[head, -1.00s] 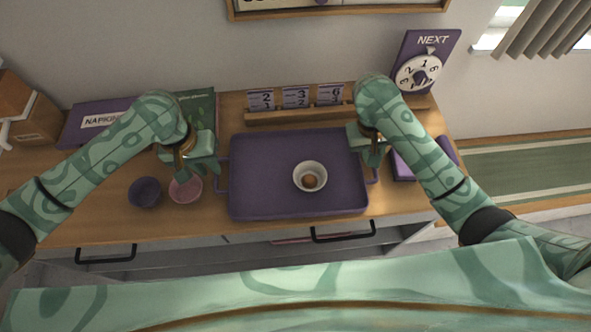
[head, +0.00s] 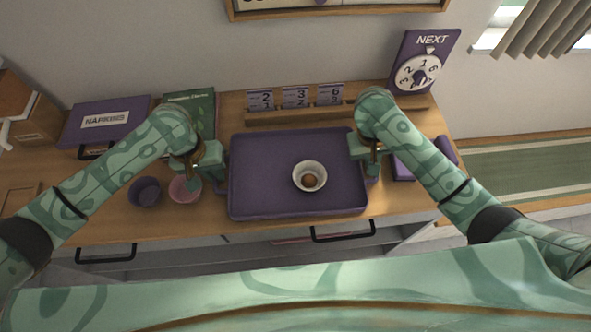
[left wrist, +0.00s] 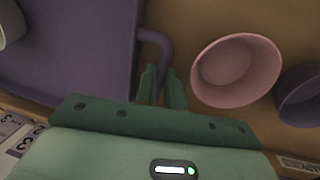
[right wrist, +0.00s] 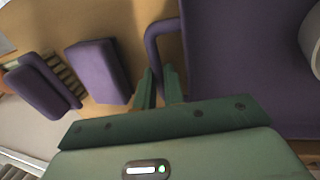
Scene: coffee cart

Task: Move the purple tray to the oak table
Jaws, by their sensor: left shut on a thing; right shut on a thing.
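The purple tray (head: 265,180) lies flat on the wooden counter between my two grippers. A white bowl (head: 310,165) with a round brown thing (head: 308,180) in it stands on the tray, right of its middle. My left gripper (head: 217,172) is at the tray's left handle; in the left wrist view its fingers (left wrist: 162,88) are shut on that handle (left wrist: 160,42). My right gripper (head: 371,165) is at the right handle; in the right wrist view its fingers (right wrist: 158,85) are shut on that handle (right wrist: 153,42). In the head view my grippers partly hide both handles.
A pink bowl (head: 185,189) and a dark purple bowl (head: 145,192) stand close left of my left gripper. A rack with number cards (head: 296,116) stands behind the tray.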

